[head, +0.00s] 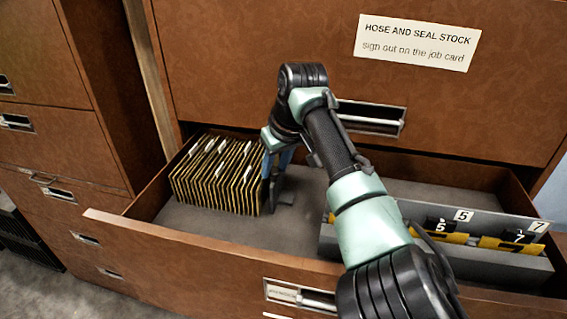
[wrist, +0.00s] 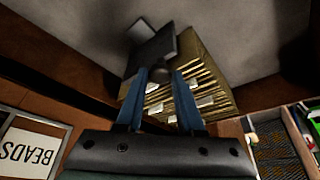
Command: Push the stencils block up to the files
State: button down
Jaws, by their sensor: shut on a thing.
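The files (head: 217,175), a row of tan folders with white tabs, stand upright in the left part of the open drawer. The stencils block (head: 274,190), a dark grey plate on a foot, stands just right of the last folder. My gripper (head: 283,160) reaches down over the block, partly hidden by my arm. In the wrist view my gripper (wrist: 162,78) has its blue fingers shut on the dark knob of the block (wrist: 150,47). The files (wrist: 197,85) are close against the plate there; I cannot tell whether they touch.
The drawer's front wall (head: 190,238) is pulled out. A grey divider (head: 400,208) with black and yellow number pieces (head: 440,225) fills its right part. The floor between block and divider is clear. A closed drawer front (head: 250,60) rises behind my arm.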

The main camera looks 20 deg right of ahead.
jog(key=shift+w+a+r, duration=0.1)
jog(key=shift+w+a, duration=0.05)
jog(key=shift+a, duration=0.1)
jog(key=c, duration=0.8)
grip_release()
jog(key=shift+s+d+r+b, duration=0.1)
jog(key=shift+s+r+b, duration=0.1)
jog(key=shift+r+b, duration=0.25)
jog(key=b+v, duration=0.4)
jog(key=v, duration=0.8)
